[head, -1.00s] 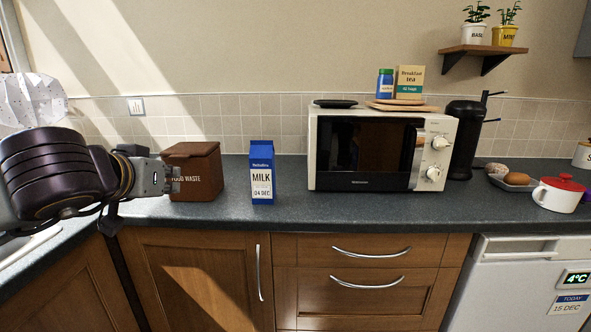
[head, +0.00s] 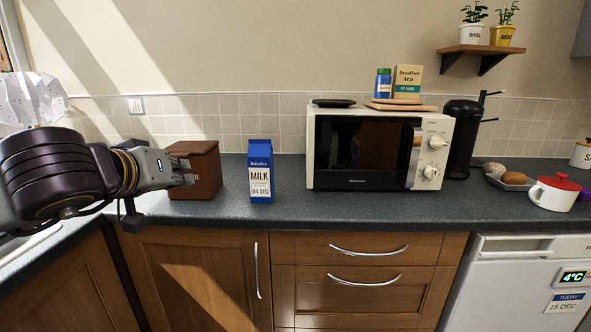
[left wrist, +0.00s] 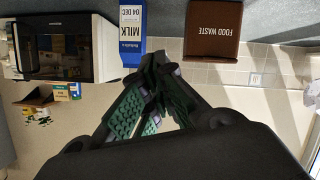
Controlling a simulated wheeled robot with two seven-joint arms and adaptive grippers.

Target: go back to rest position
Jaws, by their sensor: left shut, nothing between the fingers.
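My left gripper (head: 186,171) comes in from the left in the head view, in front of the brown food waste bin (head: 203,160) and hiding part of its label. In the left wrist view its green-padded fingers (left wrist: 158,68) meet at the tips with nothing between them, so it is shut and empty. The bin also shows upside down in the left wrist view (left wrist: 212,42). The blue and white milk carton (head: 260,172) stands upright on the counter to the right of the gripper, apart from it. My right gripper is not in view.
A white microwave (head: 431,165) stands on the dark counter (head: 290,210), with a tea box (head: 407,81) and a jar (head: 384,83) on top. A red-lidded white pot (head: 553,194) is at the right. Wooden cupboards (head: 195,270) are below. The counter front is clear.

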